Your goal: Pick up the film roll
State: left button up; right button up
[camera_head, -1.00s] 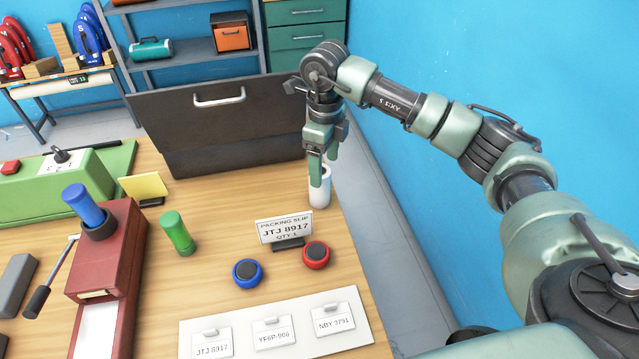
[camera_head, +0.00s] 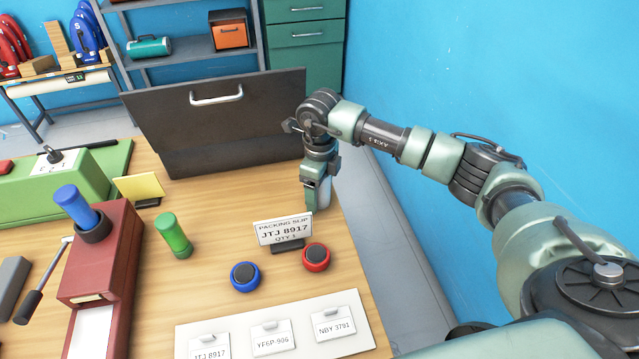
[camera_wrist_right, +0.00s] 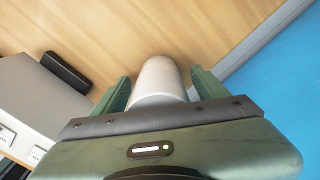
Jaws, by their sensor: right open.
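The film roll (camera_wrist_right: 160,82) is a white cylinder near the table's right edge. In the right wrist view it sits between the two green fingers of my right gripper (camera_wrist_right: 160,90), with a small gap showing on the right side. In the head view my right gripper (camera_head: 312,202) points down at the roll (camera_head: 324,192), which is mostly hidden behind the fingers. My right gripper is open around the roll. My left gripper is not in view.
A packing slip sign (camera_head: 284,231) stands just in front of the gripper, with a blue button (camera_head: 245,277) and a red button (camera_head: 316,257) near it. A dark panel with a handle (camera_head: 215,125) stands behind. A green cylinder (camera_head: 174,235) and a red machine (camera_head: 103,255) are left.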

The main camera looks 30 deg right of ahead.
grip_shut()
dwell(0.3)
